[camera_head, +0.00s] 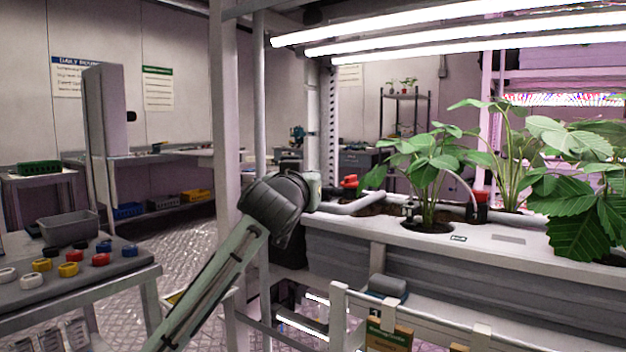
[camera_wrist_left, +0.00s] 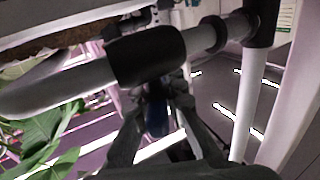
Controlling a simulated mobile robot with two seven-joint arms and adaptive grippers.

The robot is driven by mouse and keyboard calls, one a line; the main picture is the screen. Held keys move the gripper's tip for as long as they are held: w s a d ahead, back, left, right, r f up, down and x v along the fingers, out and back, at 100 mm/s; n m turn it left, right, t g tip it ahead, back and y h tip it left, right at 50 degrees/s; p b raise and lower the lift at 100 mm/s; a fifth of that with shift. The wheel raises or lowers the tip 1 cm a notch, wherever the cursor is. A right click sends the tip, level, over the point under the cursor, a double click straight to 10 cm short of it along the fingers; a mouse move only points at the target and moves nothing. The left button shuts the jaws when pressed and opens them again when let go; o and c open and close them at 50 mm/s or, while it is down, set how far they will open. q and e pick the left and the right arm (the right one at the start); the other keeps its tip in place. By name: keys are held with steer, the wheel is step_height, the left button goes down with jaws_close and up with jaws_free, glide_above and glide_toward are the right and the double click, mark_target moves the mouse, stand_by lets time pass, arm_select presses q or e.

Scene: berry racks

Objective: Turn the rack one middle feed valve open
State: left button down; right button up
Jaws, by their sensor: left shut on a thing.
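In the left wrist view, my left gripper (camera_wrist_left: 160,97) is shut on a narrow blue valve handle (camera_wrist_left: 157,117), which sits between its fingers just below a dark pipe fitting (camera_wrist_left: 147,56). The handle is mostly shaded and partly covered by the fingers, so its exact angle cannot be told. In the head view, my left arm reaches up from the bottom to the near end of the plant rack; the wrist hides the fingers and the valve there. My right gripper is in neither view.
A white pipe (camera_wrist_left: 60,88) bends beside the fitting, with leaves (camera_wrist_left: 55,150) close by. In the head view, the rack trough (camera_head: 440,255) holds leafy plants (camera_head: 430,170) and red caps (camera_head: 349,182). An upright post (camera_head: 222,130) stands close to my arm. A table with coloured rings (camera_head: 120,283) is at left.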

arm_select(q)
steer(key=n+y, duration=0.2)
steer(key=shift+a+f+y, duration=0.1)
steer(key=shift+a+y, duration=0.05)
steer(key=shift+y, duration=0.25)
steer(key=n+y, duration=0.1)
steer(key=y, duration=0.1)
steer(key=a+n+y, duration=0.1)
steer(key=y, duration=0.1)
steer(key=shift+n+b, duration=0.3)
steer(key=shift+b, duration=0.1)
steer(key=n+g+y+p, duration=0.1)
steer(key=n+g+y, duration=0.1)
steer(key=n+y, duration=0.1)
steer(key=s+a+n+g+y+p, duration=0.1)
steer(key=n+g+y, duration=0.1)
steer(key=y, duration=0.2)
steer(key=a+n+g+y+p, duration=0.1)
steer(key=n+g+y, duration=0.2)
steer(key=y, duration=0.1)
steer(key=shift+s+a+n+y, duration=0.25)
steer(key=shift+n+y, duration=0.05)
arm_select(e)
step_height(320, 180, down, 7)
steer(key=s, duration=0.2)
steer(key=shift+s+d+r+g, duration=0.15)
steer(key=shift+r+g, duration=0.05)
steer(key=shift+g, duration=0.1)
